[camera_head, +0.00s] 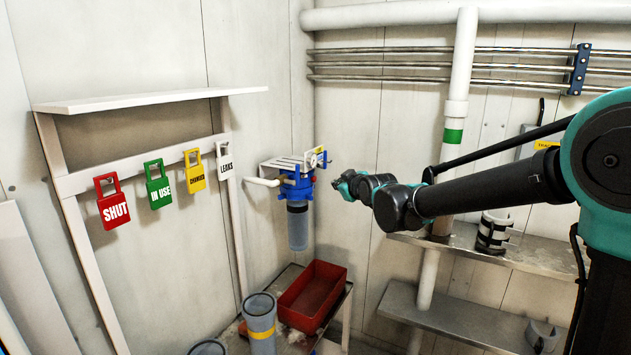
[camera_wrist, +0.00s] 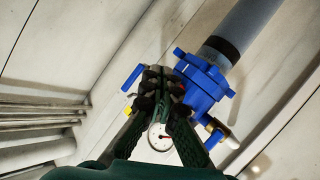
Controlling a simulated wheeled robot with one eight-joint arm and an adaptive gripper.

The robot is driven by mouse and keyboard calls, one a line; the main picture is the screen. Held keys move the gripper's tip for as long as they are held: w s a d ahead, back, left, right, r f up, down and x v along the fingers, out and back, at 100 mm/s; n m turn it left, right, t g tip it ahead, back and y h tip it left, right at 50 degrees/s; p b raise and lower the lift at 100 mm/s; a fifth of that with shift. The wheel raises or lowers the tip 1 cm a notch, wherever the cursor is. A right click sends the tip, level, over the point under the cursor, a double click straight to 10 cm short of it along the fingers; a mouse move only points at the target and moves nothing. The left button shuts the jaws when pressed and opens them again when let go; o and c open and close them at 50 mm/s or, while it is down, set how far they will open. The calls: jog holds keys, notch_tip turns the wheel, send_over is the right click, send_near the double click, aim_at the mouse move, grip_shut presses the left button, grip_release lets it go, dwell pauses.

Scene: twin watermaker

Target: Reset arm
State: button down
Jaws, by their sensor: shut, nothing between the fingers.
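My arm reaches in from the right in the head view. My gripper (camera_head: 338,181) is at its end, just right of the blue filter housing (camera_head: 297,187) on the wall. In the wrist view the fingers of my gripper (camera_wrist: 163,82) meet at their tips and hold nothing. The blue filter head (camera_wrist: 205,82) with its grey cylinder shows behind and beside the fingertips. A round white gauge (camera_wrist: 160,137) shows between the fingers. I cannot tell whether the fingertips touch the blue fitting.
A white rack carries red (camera_head: 113,206), green (camera_head: 158,190), yellow (camera_head: 194,176) and white (camera_head: 224,163) tags. Below are a red bin (camera_head: 312,292) and a grey cylinder (camera_head: 261,327). Metal shelves (camera_head: 470,318) and a vertical white pipe (camera_head: 462,70) stand behind my arm.

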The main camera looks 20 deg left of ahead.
jog(key=shift+d, duration=0.35)
jog(key=s+d+f+m+g+h, duration=0.15)
jog(key=d+f, duration=0.35)
jog(key=d, duration=0.6)
jog(key=s+d+f+m+h, duration=0.3)
jog(key=d+f, duration=0.2)
jog(key=d, duration=0.5)
jog(key=s+d+f+m+g+h, duration=0.1)
jog(key=s+d+f+m+h, duration=0.2)
jog(key=d, duration=0.8)
jog(key=s+d+f+m+g+h, duration=0.1)
jog(key=s+d+f+m+g, duration=0.1)
jog(key=s+d+f, duration=0.5)
jog(key=s+d+f+m+g+h, duration=0.1)
jog(key=s+d+f+m+g, duration=0.1)
jog(key=s+d+f+m, duration=0.2)
jog(key=s+d+f, duration=0.3)
jog(key=s+d, duration=0.3)
jog(key=s, duration=0.3)
jog(key=shift+d+f, duration=0.2)
